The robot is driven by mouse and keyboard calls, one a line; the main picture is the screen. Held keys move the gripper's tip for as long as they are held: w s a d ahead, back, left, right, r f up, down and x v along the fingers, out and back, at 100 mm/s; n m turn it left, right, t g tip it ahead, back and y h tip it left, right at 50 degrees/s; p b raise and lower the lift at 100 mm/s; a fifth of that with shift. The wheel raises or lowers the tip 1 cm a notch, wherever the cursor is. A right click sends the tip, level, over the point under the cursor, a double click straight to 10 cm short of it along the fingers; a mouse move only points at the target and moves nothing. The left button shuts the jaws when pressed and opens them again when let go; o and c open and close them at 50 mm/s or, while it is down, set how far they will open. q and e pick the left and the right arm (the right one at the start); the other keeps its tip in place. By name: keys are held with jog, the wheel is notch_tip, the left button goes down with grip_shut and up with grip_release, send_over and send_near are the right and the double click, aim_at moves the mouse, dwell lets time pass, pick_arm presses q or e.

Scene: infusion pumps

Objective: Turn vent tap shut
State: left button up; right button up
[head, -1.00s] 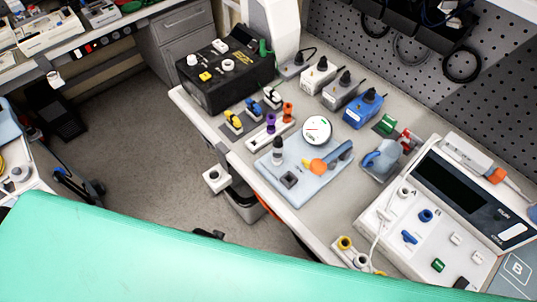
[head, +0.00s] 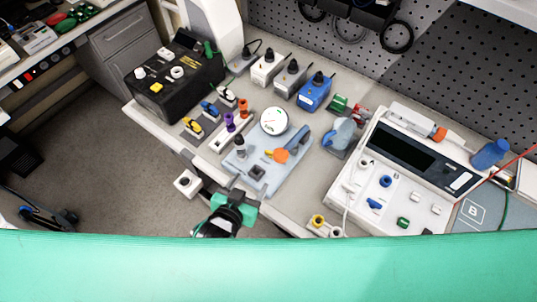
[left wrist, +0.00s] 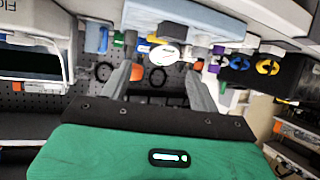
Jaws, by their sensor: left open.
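A pale blue board (head: 285,180) on the bench carries a round white gauge (head: 273,121), an orange round part (head: 280,155) and a blue-grey lever (head: 298,139) beside it. I cannot tell for certain which part is the vent tap; the orange part with the lever looks most like a tap. My left gripper (head: 236,204), green and black, is at the bench's front edge, just in front of the board and apart from the orange part. In the left wrist view its fingers (left wrist: 160,78) are spread, with nothing between them. My right gripper is not in view.
A black box (head: 175,82) with knobs stands at the left. Purple and orange posts (head: 232,124) stand left of the board. A white console (head: 400,185) is at the right. A pegboard (head: 440,70) closes the back. A green surface (head: 270,265) fills the foreground.

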pick_arm(q)
jog(key=p, duration=0.4)
send_near(271, 154)
jog(key=x, duration=0.6)
jog(key=shift+w+d, duration=0.1)
jog(key=shift+w, duration=0.25)
jog(key=shift+x, duration=0.8)
jog(key=shift+f, duration=0.1)
jog(key=shift+s, duration=0.1)
